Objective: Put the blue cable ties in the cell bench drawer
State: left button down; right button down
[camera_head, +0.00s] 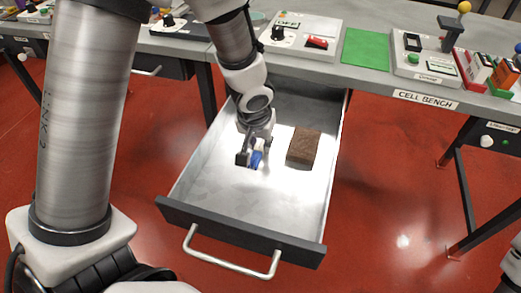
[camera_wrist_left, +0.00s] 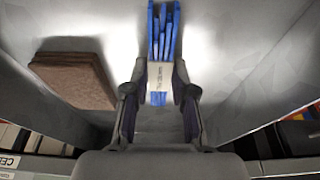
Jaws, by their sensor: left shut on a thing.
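The blue cable ties (camera_wrist_left: 160,40) are a bundle with a pale printed band around it. My left gripper (camera_head: 252,158) is shut on the bundle and is inside the open cell bench drawer (camera_head: 210,205). In the left wrist view the fingers of my left gripper (camera_wrist_left: 158,95) hold the bundle at its band. In the head view only a small part of the blue cable ties (camera_head: 257,159) shows beside the fingers. I cannot tell whether the bundle touches the drawer floor. My right gripper is not in view.
A brown block (camera_head: 303,147) lies in the drawer to the right of my left gripper; it also shows in the left wrist view (camera_wrist_left: 74,80). The front of the drawer floor is clear. The bench top above holds a green mat (camera_head: 365,48) and several devices.

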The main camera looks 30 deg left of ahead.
pick_arm(q)
jog(key=shift+w, duration=0.1)
jog(key=shift+f, duration=0.15)
jog(key=c, duration=1)
grip_release()
jog(key=shift+o, duration=0.2)
jog(key=a+p+v, duration=0.1)
jog(key=p+v, duration=0.8)
jog(key=v, duration=0.3)
jog(key=shift+d+r+p, duration=0.3)
jog(key=shift+d, duration=0.2)
